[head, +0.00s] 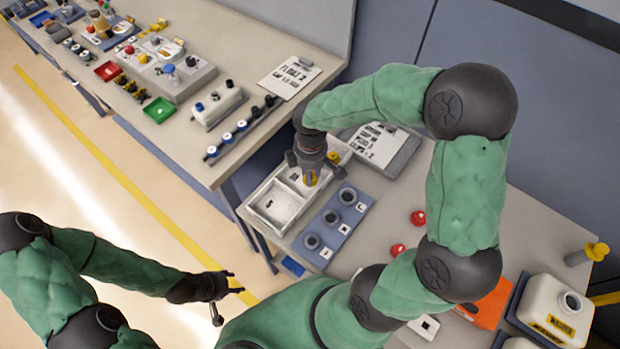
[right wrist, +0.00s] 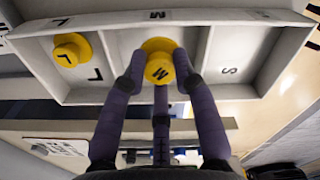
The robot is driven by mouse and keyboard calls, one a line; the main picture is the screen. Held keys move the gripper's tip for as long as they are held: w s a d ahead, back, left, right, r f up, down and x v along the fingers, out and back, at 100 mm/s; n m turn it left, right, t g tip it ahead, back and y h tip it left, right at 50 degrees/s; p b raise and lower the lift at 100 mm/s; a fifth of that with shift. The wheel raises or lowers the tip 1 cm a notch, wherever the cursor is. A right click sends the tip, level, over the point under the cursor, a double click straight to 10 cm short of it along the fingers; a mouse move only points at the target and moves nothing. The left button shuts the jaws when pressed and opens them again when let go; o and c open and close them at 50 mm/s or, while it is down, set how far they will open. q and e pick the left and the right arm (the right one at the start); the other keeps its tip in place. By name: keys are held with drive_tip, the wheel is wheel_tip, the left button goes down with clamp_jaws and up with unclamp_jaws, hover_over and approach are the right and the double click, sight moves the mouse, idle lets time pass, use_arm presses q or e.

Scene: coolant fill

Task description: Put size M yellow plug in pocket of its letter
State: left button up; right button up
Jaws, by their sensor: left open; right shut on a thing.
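The pale tray (head: 258,222) has pockets lettered L, M and S; in the right wrist view its rim (right wrist: 235,18) bears an M. My right gripper (head: 311,172) is over the tray's middle pocket, shut on a yellow plug (right wrist: 160,68) marked M. The plug lines up with the M pocket; I cannot tell whether it rests on the floor. Another yellow plug (right wrist: 70,50) sits in the L pocket, also seen in the head view (head: 333,157). The S pocket (right wrist: 230,60) is empty. My left gripper (head: 224,287) is open and empty, away from the tray.
A blue block with three grey lettered rings (head: 322,262) stands beside the tray. Two red caps (head: 417,217) lie to the right. A printed sheet (head: 378,145) lies behind. A white jug (head: 553,310) stands at front right. Another bench (head: 215,165) holds many parts.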

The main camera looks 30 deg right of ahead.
drive_tip(key=shift+w+f+b, duration=0.15)
drive_tip(key=shift+f+b, duration=0.1)
drive_tip(key=shift+f, duration=0.7)
drive_tip(key=shift+w+f+b, duration=0.15)
drive_tip(key=shift+f+b, duration=0.1)
drive_tip(key=shift+f, duration=0.7)
drive_tip(key=shift+f, duration=0.15)
drive_tip(key=o, duration=0.8)
drive_tip(key=shift+r, duration=0.35)
wheel_tip(320, 180, up, 12)
drive_tip(key=p, duration=0.3)
drive_tip(key=shift+d+f, duration=0.1)
drive_tip(key=shift+f, duration=0.05)
